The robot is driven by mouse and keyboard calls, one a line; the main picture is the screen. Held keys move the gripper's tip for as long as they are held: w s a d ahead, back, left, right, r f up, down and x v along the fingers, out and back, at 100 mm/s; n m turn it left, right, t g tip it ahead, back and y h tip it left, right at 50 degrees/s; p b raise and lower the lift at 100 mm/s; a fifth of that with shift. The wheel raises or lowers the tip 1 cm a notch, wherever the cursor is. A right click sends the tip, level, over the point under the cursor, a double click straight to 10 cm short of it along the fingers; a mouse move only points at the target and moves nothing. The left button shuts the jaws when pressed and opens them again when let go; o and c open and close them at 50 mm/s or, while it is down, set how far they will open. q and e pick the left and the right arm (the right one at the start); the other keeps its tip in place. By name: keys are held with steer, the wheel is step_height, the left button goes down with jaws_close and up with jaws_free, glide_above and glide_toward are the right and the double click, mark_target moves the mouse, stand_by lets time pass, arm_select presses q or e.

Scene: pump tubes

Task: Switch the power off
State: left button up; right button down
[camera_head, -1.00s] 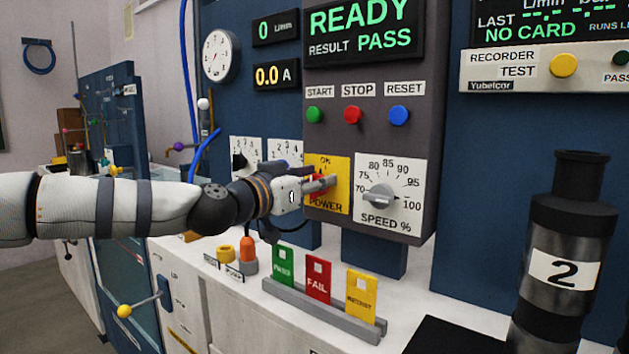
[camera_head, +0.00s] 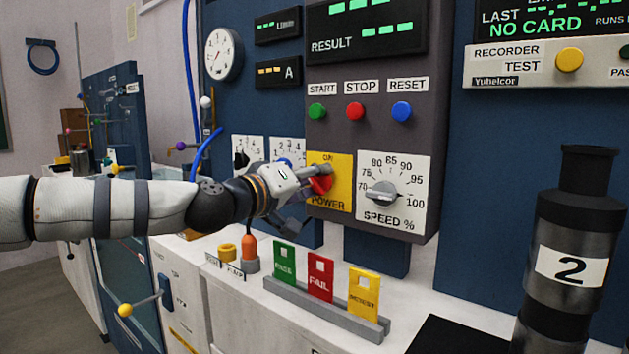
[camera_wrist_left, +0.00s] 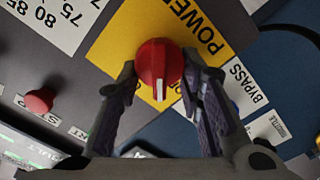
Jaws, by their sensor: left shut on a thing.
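The red power knob (camera_head: 321,184) sits on the yellow POWER plate (camera_head: 343,196) on the grey control panel. My left gripper (camera_head: 318,176) is at the knob, with its fingers around it. In the left wrist view the red knob (camera_wrist_left: 159,66) lies between the two fingers (camera_wrist_left: 160,90), and its white mark shows. The displays (camera_head: 360,44) above show only green dashes beside RESULT. The small amber display (camera_head: 277,71) also shows dashes. My right gripper is in neither view.
The speed dial (camera_head: 382,192) is just right of the POWER plate. Green, red and blue buttons (camera_head: 355,111) sit above. PASS, FAIL and RETEST cards stand in a grey holder (camera_head: 325,312) below. A black cylinder marked 2 (camera_head: 568,262) stands at the right.

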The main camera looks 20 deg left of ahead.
arm_select(q)
steer(key=n, duration=0.2)
steer(key=n+b, duration=0.1)
steer(key=n, duration=0.2)
steer(key=shift+a+f, duration=0.15)
steer(key=shift+f, duration=0.25)
steer(key=shift+f+n+b, duration=0.1)
steer(key=shift+n+b, duration=0.25)
steer(key=shift+n, duration=1.65)
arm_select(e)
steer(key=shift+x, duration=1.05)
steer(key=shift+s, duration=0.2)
arm_select(q)
steer(key=o, duration=1.1)
